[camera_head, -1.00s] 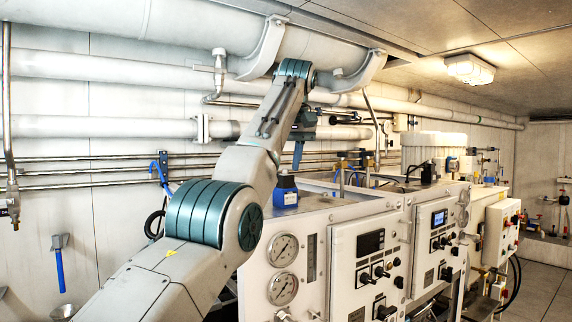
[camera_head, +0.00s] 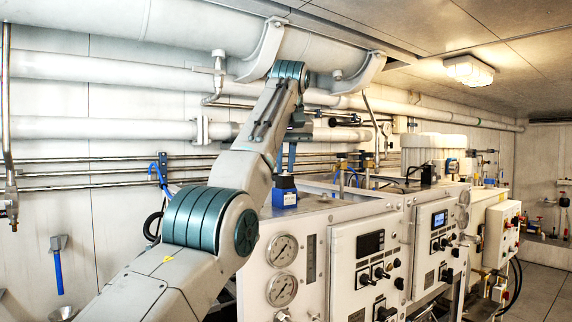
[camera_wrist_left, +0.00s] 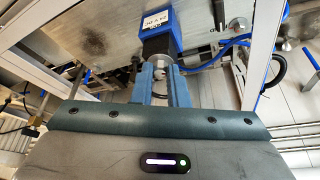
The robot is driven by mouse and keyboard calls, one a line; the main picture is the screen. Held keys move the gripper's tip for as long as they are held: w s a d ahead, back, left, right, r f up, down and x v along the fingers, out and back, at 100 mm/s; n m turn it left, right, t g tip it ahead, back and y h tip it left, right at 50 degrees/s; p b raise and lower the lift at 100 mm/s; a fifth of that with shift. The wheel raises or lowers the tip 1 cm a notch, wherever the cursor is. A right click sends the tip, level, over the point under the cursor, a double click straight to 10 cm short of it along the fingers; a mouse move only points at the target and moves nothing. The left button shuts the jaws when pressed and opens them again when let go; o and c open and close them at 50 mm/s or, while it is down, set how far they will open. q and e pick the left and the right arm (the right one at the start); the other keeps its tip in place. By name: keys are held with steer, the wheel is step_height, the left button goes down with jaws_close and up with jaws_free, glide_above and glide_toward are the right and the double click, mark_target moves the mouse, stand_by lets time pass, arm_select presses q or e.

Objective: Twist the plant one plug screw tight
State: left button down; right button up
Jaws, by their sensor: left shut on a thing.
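My left gripper (camera_head: 291,166) reaches down to a blue-and-black connector plug (camera_head: 284,197) on top of the white machine. In the left wrist view the plug (camera_wrist_left: 155,27) has a blue body, a white label and a blue cable at its side. The blue fingers of the left gripper (camera_wrist_left: 160,76) are closed on a small, pale plug screw (camera_wrist_left: 159,88) at the plug's near end. The fingers and shadow hide most of the screw, so its seating cannot be seen. My right gripper is in neither view.
The white machine's front panel (camera_head: 362,262) has gauges and knobs. Thick grey pipes (camera_head: 190,25) run above my arm. In the wrist view, white frame bars (camera_wrist_left: 258,50) and a loose blue cable (camera_wrist_left: 265,65) lie beside the plug.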

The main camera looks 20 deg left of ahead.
arm_select(q)
steer(key=m, duration=0.1)
steer(key=m+h, duration=0.1)
steer(key=shift+a+m+t+b, duration=0.2)
steer(key=shift+m+t+b, duration=0.1)
steer(key=m+h, duration=0.1)
steer(key=m, duration=0.1)
steer(key=shift+a+r+m, duration=0.1)
steer(key=shift+m, duration=0.3)
steer(key=m+h, duration=0.1)
steer(key=m, duration=0.2)
steer(key=shift+a+p, duration=0.2)
steer(key=shift+p, duration=0.15)
steer(key=shift+a+m+g+h+p, duration=0.1)
steer(key=shift+m+g+h+p, duration=0.5)
steer(key=shift+m, duration=1.4)
steer(key=c, duration=1.4)
jaws_free()
